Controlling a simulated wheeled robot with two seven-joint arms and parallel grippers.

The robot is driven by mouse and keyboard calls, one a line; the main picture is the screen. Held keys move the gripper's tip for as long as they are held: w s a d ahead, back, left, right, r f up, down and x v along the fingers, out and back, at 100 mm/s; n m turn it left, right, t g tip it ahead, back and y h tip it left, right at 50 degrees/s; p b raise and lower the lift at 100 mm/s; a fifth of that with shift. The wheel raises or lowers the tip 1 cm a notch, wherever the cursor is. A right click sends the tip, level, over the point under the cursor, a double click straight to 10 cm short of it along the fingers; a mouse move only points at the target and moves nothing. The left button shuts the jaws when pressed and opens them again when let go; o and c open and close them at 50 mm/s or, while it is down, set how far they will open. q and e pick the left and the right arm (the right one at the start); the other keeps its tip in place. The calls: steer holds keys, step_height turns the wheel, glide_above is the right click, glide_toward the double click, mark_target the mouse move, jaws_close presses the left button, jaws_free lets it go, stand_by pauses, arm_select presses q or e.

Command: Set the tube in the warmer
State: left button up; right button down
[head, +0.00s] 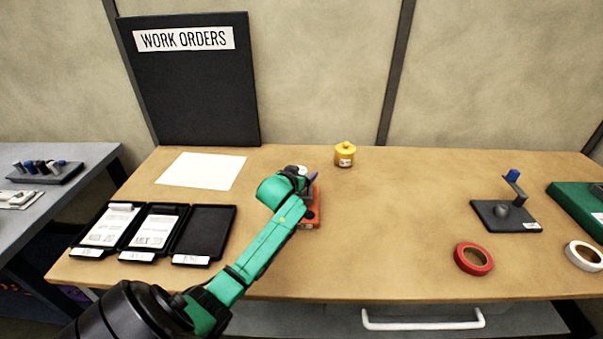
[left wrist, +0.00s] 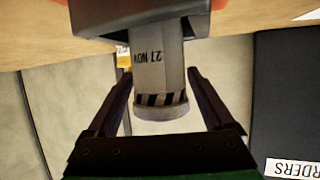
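The tube (left wrist: 155,75), pale grey with "27 NOV" on its side and a striped band at its end, stands between my left gripper's fingers in the left wrist view. Its other end is hidden in or behind a dark grey block (left wrist: 100,12). My left gripper (left wrist: 159,72) has its fingers apart, one on each side of the tube, with a narrow gap at the right. In the head view my left arm reaches to an orange-red block (head: 312,212) mid-table and largely covers it. I cannot tell for sure which thing is the warmer. My right gripper is out of view.
A yellow pot (head: 344,155) stands behind the block. Black trays (head: 205,232) and white paper (head: 202,171) lie left. A grey stand (head: 506,215), red tape (head: 473,259), white tape (head: 583,256) and a green case (head: 580,206) are right. The table between is clear.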

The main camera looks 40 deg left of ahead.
arm_select(q)
steer(key=shift+r, duration=0.1)
steer(key=shift+s+d+r, duration=0.1)
steer(key=shift+s, duration=0.3)
steer(key=v, duration=1.1)
steer(key=shift+b, duration=0.35)
steer(key=shift+r, duration=0.2)
